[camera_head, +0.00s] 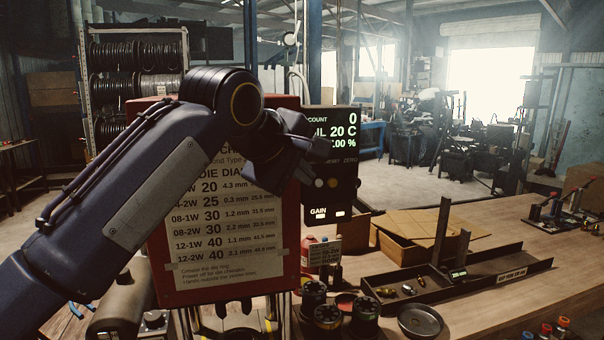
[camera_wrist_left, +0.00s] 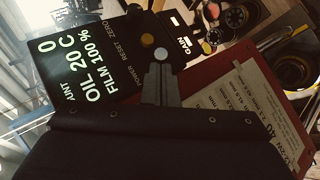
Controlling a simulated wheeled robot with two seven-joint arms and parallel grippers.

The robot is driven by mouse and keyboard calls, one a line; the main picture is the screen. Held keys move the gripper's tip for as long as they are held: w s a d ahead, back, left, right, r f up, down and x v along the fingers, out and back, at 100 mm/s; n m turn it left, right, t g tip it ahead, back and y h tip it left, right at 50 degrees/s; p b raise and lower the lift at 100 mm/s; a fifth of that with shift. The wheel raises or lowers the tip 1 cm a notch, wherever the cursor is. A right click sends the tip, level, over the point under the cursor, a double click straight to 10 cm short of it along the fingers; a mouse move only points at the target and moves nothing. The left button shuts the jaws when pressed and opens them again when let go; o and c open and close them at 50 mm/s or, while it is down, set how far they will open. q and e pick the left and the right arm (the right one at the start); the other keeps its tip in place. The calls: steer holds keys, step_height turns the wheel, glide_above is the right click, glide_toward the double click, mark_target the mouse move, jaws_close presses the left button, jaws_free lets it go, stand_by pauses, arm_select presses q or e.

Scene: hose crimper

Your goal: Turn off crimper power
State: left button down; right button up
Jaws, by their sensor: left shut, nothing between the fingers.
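The crimper (camera_head: 226,235) is a red cabinet with a die chart on its front. Its black control panel (camera_head: 345,205) stands at the right with a lit count, oil and film display. In the left wrist view the panel (camera_wrist_left: 85,60) has POWER, RESET and ZERO labels with a yellow button (camera_wrist_left: 161,54) and a pale button (camera_wrist_left: 147,40). My left gripper (camera_head: 312,150) is in front of the panel.
A wooden bench (camera_head: 520,255) carries a dark tray (camera_head: 455,282) with fittings, a cardboard box (camera_head: 400,245), several black die pots (camera_head: 327,318) and a round dish (camera_head: 420,320). Hose reels (camera_head: 160,53) stand behind.

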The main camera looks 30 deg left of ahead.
arm_select(q)
steer(key=shift+d+f+b, duration=0.1)
steer(key=shift+f+b, duration=0.05)
steer(key=shift+b, duration=0.15)
arm_select(e)
steer(key=shift+f, duration=0.45)
